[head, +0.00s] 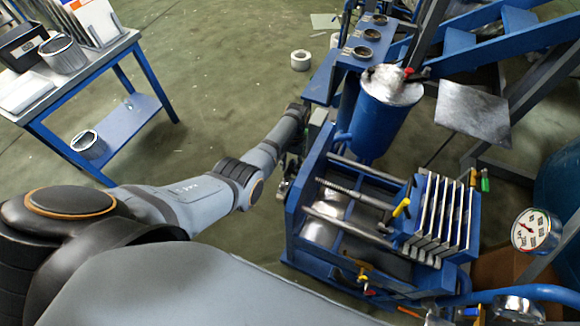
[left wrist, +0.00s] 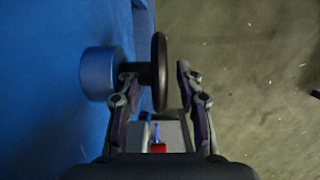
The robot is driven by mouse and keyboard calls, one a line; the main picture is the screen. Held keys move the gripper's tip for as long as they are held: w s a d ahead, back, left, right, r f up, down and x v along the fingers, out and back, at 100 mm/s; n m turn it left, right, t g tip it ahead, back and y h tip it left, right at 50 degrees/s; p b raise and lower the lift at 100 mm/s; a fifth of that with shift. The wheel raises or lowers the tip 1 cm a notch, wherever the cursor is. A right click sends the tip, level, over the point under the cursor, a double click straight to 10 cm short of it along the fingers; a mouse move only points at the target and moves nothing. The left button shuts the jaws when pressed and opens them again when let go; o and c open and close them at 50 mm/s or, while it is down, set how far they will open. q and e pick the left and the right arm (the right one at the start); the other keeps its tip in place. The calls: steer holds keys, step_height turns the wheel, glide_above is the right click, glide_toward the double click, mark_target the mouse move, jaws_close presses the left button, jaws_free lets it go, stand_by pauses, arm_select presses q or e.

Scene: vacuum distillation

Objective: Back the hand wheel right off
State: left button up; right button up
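The hand wheel (left wrist: 160,72) shows edge-on in the left wrist view as a dark disc. A short dark shaft joins it to a round blue boss (left wrist: 100,74) on a blue wall. My left gripper (left wrist: 157,77) is open, with one finger on each side of the wheel's rim. A gap shows between the right finger and the wheel; the left finger overlaps the shaft, and I cannot tell whether it touches. In the head view my left gripper (head: 284,184) is at the left end of the blue press frame (head: 294,205), and I cannot make out the wheel there. My right gripper is not in view.
The press carries a threaded screw (head: 345,190) between rods and a stack of plates (head: 440,215). A blue tank (head: 380,120) stands behind it, and a pressure gauge (head: 535,231) at right. A blue table (head: 110,62) is at the upper left, with open floor between.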

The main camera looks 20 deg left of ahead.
arm_select(q)
steer(key=v, duration=1.1)
steer(key=shift+r, duration=0.2)
